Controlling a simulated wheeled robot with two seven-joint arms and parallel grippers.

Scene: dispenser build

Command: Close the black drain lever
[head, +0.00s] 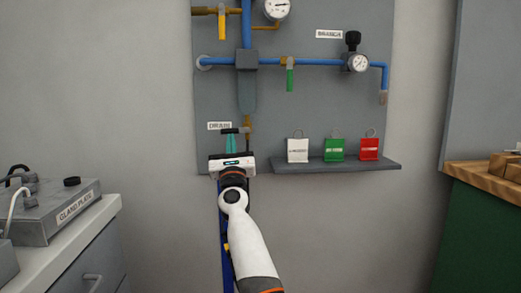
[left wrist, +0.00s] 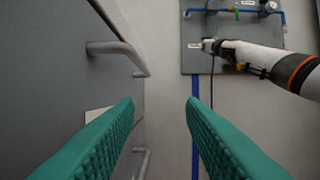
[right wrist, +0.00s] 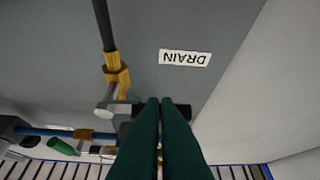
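The black drain lever (head: 236,130) lies crosswise on the brass drain valve (head: 248,127), beside the DRAIN label (head: 219,126). In the right wrist view the black lever (right wrist: 180,111) shows on both sides of my fingertips, with the brass valve (right wrist: 117,75) to the left. My right gripper (head: 231,140) is just below the lever. In the right wrist view its teal fingers (right wrist: 160,104) are together and cover the lever's middle; I cannot tell whether they touch it. My left gripper (left wrist: 160,103) is open and empty, away from the panel.
The grey panel (head: 310,110) carries blue pipes, gauges and a green lever (head: 290,79). A shelf (head: 335,165) right of my right gripper holds white, green and red tags. A grey cabinet with handles (left wrist: 125,52) is close to my left gripper. A workbench (head: 487,171) stands at right.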

